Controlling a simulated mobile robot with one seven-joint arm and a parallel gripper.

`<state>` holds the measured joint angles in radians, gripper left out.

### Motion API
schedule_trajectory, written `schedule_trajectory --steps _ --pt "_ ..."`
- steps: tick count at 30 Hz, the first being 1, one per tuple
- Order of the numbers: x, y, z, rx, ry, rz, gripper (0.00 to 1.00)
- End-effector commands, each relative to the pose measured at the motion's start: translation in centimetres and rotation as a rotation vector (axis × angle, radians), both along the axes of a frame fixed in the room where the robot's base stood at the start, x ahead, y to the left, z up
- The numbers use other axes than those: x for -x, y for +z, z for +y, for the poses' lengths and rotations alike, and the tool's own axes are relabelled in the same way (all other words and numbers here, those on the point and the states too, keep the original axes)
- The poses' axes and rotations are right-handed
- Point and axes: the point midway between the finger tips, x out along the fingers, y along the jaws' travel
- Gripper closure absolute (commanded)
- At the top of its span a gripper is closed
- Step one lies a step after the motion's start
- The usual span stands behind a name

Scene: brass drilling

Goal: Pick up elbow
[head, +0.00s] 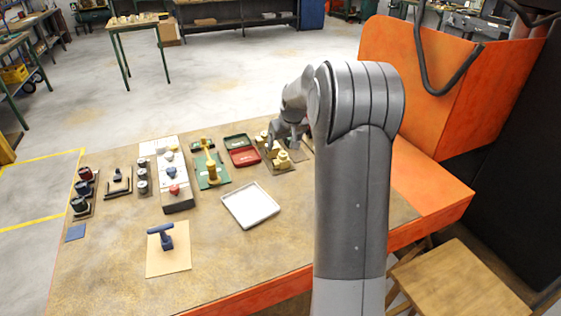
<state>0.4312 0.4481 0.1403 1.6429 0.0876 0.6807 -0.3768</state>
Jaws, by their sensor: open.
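Several brass-coloured fittings sit on a brown board (290,169) at the back right of the workbench. One fitting (282,160) shows at the board's front. I cannot tell at this size which of them is the elbow. My gripper (287,145) is open and points down over this board, close to the fittings. Its fingers and my arm hide part of the board and the pieces behind. I cannot tell whether a finger touches a fitting.
A white empty tray (250,205) lies in front of the board. Green (236,141) and red (243,157) trays and a green stand (213,180) are to the left. A blue tool (162,237) stands on a tan square. The bench's front middle is clear.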

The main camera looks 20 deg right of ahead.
Motion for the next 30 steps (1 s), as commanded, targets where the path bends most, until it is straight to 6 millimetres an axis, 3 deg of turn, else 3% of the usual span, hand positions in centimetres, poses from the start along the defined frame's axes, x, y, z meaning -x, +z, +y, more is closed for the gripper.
schedule_trajectory --steps 6,30 --pt "-1.0 -1.6 -1.0 -0.005 -0.001 0.001 0.22" --pt "-4.7 -10.8 -0.8 -0.005 -0.002 0.002 0.22"
